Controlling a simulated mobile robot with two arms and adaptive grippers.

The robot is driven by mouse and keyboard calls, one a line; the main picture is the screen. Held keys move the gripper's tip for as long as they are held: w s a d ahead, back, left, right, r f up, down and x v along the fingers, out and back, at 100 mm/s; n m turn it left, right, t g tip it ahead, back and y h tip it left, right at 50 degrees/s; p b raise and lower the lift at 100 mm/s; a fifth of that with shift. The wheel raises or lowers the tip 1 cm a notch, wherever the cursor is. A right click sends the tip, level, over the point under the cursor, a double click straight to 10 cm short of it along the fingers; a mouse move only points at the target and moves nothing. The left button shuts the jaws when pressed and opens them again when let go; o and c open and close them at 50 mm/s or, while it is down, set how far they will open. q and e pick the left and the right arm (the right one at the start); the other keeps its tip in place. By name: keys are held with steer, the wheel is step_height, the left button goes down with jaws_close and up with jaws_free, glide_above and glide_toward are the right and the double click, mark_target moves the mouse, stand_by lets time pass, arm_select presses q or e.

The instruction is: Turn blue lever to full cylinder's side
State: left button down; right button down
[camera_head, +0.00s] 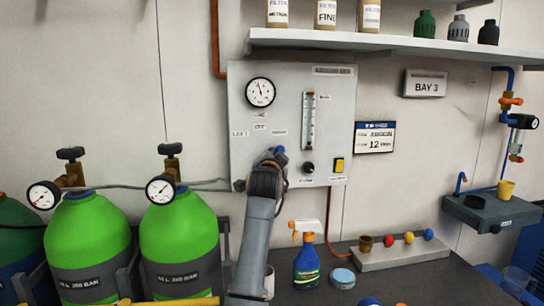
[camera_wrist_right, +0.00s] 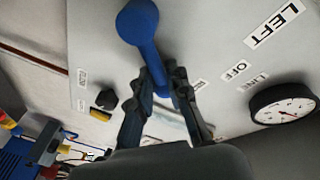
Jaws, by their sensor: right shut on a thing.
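The grey panel (camera_head: 330,80) on the wall has labels, including LEFT (camera_wrist_right: 275,24) and OFF (camera_wrist_right: 235,70). The blue lever (camera_wrist_right: 138,24) has a round knob end in the right wrist view; its shaft runs down between my right gripper's fingers (camera_wrist_right: 162,85), which are shut on it. In the head view my right gripper (camera_head: 270,165) covers most of the lever; only a blue bit (camera_head: 279,150) shows. Two green cylinders, left (camera_head: 87,240) and right (camera_head: 178,235), carry dial gauges (camera_head: 43,195) (camera_head: 161,190), too small to read surely. My left gripper is not in view.
The panel also has a round gauge (camera_head: 260,92), a flow tube (camera_head: 309,120), a black knob (camera_head: 308,168) and a yellow switch (camera_head: 339,165). A spray bottle (camera_head: 306,265) stands on the bench below. A shelf (camera_head: 400,43) overhangs the panel.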

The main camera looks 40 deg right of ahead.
steer(key=shift+s+d+r, duration=0.2)
steer(key=shift+r, duration=0.2)
steer(key=c, duration=1.3)
jaws_free()
steer(key=shift+d, duration=0.1)
steer(key=shift+c, duration=0.2)
steer(key=v, duration=1.2)
steer(key=shift+f, duration=0.25)
steer(key=shift+s+f, duration=0.1)
